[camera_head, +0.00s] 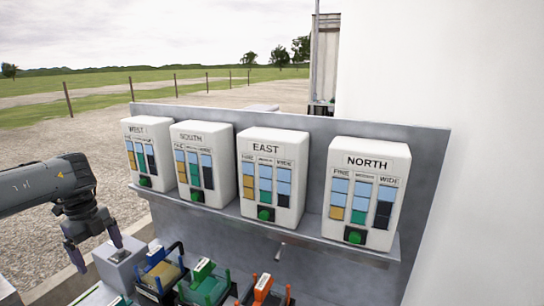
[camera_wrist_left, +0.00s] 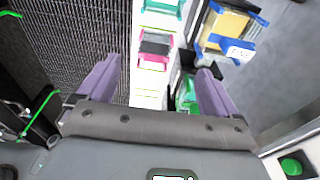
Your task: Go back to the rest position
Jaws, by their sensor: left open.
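My left gripper (camera_head: 94,250) comes in from the left in the head view. It points down at the left end of the bench, beside a grey box with a small knob (camera_head: 119,253). In the left wrist view its two purple-grey fingers (camera_wrist_left: 158,85) stand wide apart with nothing between them at the tips. My right gripper shows in neither view.
White dispensers marked WEST (camera_head: 139,126), SOUTH (camera_head: 190,133), EAST (camera_head: 265,147) and NORTH (camera_head: 363,175) stand on a grey shelf (camera_head: 300,236). A green button (camera_wrist_left: 292,166) shows in the wrist view.

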